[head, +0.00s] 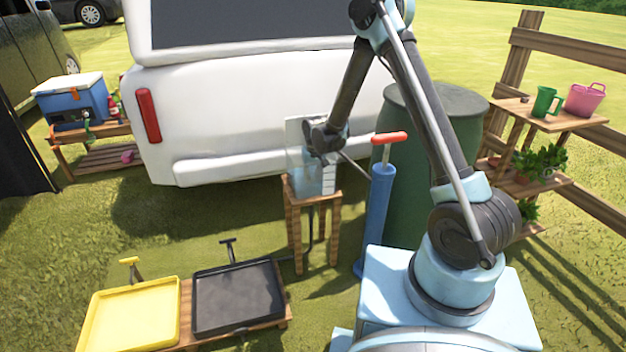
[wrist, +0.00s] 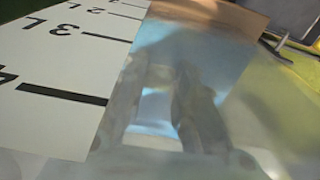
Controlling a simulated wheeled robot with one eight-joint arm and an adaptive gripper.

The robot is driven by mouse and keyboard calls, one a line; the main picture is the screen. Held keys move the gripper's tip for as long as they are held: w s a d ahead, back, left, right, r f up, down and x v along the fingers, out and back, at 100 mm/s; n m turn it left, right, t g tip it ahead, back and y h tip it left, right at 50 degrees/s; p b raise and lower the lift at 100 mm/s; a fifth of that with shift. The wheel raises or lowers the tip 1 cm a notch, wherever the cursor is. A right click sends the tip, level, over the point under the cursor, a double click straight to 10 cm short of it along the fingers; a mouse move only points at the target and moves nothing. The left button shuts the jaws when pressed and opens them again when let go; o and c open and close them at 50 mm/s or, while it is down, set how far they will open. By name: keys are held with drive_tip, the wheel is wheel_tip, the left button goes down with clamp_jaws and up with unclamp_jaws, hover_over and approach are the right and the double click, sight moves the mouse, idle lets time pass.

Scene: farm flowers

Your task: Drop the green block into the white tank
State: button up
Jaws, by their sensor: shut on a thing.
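The white tank (head: 312,183) is a see-through container with white scale panels, standing on a small wooden stool (head: 295,203) in the head view. In the wrist view its white scale panel (wrist: 65,75), with litre marks, fills the left, and a blurred clear wall covers the middle. My gripper (head: 318,158) is at the tank, with its fingers mostly hidden. Blurred dark and pale finger-like shapes show through the clear wall in the wrist view. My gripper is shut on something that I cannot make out. I see no green block in either view.
A blue pump (head: 379,205) with a red handle and a dark green barrel (head: 432,150) stand right of the stool. A white vehicle (head: 235,110) is behind it. A black tray (head: 238,298) and a yellow tray (head: 130,320) lie at front left.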

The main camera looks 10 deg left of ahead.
drive_tip(key=shift+f, duration=0.5)
drive_tip(key=o, duration=0.9)
drive_tip(key=shift+o, duration=0.2)
wheel_tip(320, 180, up, 13)
drive_tip(key=s, duration=0.1)
drive_tip(key=shift+d, duration=0.4)
drive_tip(key=shift+s+r, duration=0.1)
